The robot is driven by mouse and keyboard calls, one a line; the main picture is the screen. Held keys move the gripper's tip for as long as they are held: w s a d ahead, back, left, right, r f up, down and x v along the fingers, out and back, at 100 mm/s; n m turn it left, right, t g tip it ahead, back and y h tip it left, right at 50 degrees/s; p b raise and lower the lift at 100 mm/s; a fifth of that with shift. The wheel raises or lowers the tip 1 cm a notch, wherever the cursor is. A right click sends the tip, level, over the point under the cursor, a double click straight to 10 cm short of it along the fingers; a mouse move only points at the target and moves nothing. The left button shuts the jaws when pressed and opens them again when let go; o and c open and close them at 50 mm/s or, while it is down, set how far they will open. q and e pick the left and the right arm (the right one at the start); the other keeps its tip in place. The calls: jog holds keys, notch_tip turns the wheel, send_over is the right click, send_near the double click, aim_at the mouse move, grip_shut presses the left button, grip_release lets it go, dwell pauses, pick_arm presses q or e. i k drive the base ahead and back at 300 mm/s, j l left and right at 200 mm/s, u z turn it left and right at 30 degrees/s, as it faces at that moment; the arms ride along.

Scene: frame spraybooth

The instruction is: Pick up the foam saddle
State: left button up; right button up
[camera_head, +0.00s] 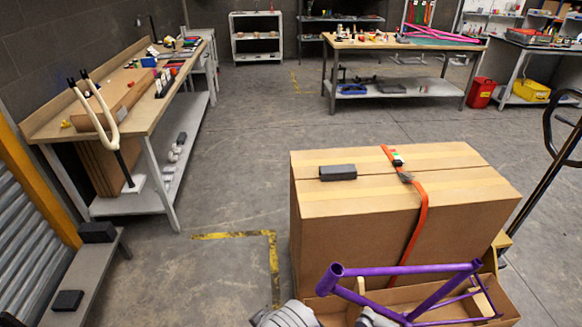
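A small dark grey block (338,172), which looks like the foam saddle, lies on top of the large closed cardboard box (340,225), near its left end. Two similar dark blocks rest on the low grey bench (82,272) at the lower left: one at its far end (98,232) and one nearer (68,300). I cannot tell for certain which of these is the foam saddle. Grey rounded parts at the bottom edge look like my own arms. No gripper fingers show, and nothing is seen touching the block on the box.
An orange strap (421,215) with a buckle crosses the box. A purple bicycle frame (385,272) sits in an open carton (508,303) in front. A wooden workbench (60,123) stands left, another table (402,44) behind. The floor left of the box is clear.

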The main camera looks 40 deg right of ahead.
aim_at(338, 172)
jog(key=i+j+z, duration=0.1)
jog(key=i, duration=0.35)
jog(key=i+j+z, duration=0.15)
jog(key=i, duration=0.3)
jog(key=i+j+z, duration=0.1)
jog(key=i+j, duration=0.15)
jog(key=i, duration=0.2)
jog(key=i+z, duration=0.3)
jog(key=z, duration=0.2)
jog(key=i+z, duration=0.3)
jog(key=z, duration=0.2)
jog(key=i+j+z, duration=0.15)
jog(key=z, duration=0.35)
jog(key=i+z, duration=0.15)
jog(key=z, duration=0.25)
jog(key=i+z, duration=0.1)
jog(key=z, duration=0.3)
jog(key=i+j+z, duration=0.1)
jog(key=z, duration=0.35)
jog(key=i+j+z, duration=0.15)
jog(key=z, duration=0.25)
jog(key=i+j+z, duration=0.1)
jog(key=z, duration=0.35)
jog(key=i+j+z, duration=0.15)
jog(key=i+z, duration=0.15)
jog(key=z, duration=0.15)
jog(key=i+j+z, duration=0.15)
jog(key=z, duration=0.3)
